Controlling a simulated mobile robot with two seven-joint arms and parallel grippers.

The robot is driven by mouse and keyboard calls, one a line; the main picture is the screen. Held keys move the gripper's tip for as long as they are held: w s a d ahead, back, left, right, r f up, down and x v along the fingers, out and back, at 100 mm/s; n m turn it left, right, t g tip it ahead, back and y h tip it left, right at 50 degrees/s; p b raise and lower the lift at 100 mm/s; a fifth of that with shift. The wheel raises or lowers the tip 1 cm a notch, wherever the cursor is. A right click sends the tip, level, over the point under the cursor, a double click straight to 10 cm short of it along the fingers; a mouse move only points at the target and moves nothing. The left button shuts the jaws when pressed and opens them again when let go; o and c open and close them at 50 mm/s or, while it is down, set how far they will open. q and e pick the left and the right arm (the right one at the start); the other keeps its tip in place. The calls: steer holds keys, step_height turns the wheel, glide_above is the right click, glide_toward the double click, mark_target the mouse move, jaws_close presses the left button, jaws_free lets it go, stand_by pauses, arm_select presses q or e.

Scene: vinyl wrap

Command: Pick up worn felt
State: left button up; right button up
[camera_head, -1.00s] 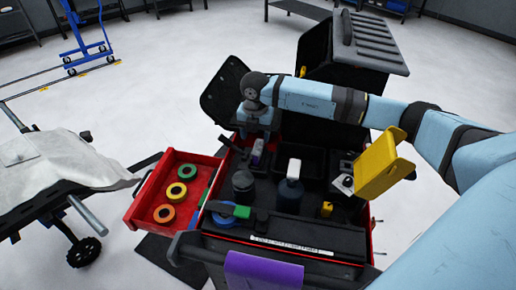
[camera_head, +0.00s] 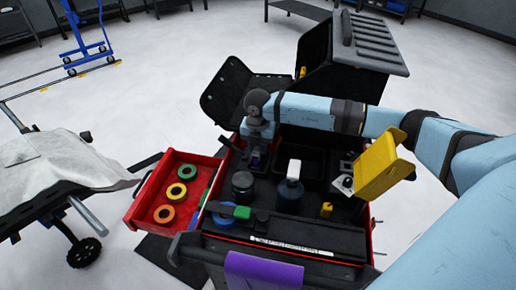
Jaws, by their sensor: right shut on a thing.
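My right gripper (camera_head: 256,150) reaches down over the back left part of the tool cart's top (camera_head: 325,226). It is shut on a small dark purplish thing (camera_head: 255,163), which I take to be the worn felt. The fingers hide most of it, and I cannot tell whether it is clear of the cart top. My left gripper is not in view.
A dark jar (camera_head: 243,184), a dark bottle (camera_head: 289,192) and a black bin (camera_head: 297,160) stand close by. The red drawer (camera_head: 139,210) is open with tape rolls. A yellow holder (camera_head: 378,168) sits at right. A purple cloth (camera_head: 262,275) hangs in front.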

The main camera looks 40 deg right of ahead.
steer(key=shift+r, duration=0.7)
step_height(320, 180, up, 22)
steer(key=p, duration=0.2)
steer(key=shift+p, duration=0.3)
steer(key=shift+r+p, duration=0.5)
steer(key=shift+r, duration=0.25)
stand_by(0.4)
